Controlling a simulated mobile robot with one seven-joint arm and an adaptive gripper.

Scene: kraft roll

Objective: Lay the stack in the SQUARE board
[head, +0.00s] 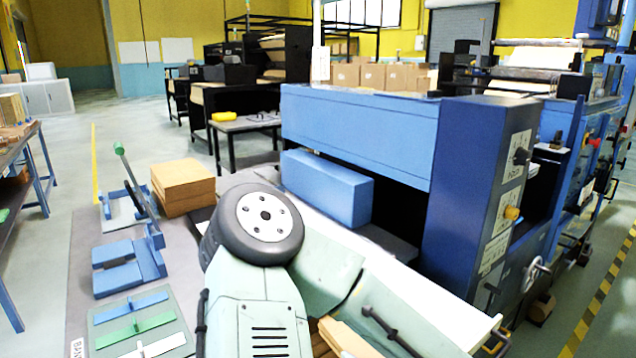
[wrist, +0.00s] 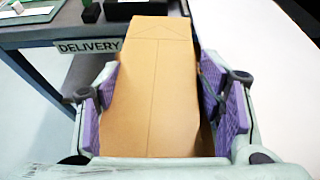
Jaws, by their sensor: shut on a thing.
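In the wrist view, my gripper (wrist: 165,110) is shut on a brown kraft stack (wrist: 152,90), with a purple pad on each side of it. The stack's top shows crease lines. In the head view my arm hides the gripper. A brown edge (head: 345,342) shows below the arm; I cannot tell if it is the held stack. A blue board with raised edges (head: 115,282) lies on the grey table at left, apart from my arm. It may be the SQUARE board; no such label is readable.
Another brown stack (head: 183,178) sits behind a stand with a green-knobbed lever (head: 122,160). A plate with blue, green and white strips (head: 140,325) lies at front left. A large blue machine (head: 355,130) stands at right. The wrist view shows a DELIVERY label (wrist: 88,46) on a table edge.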

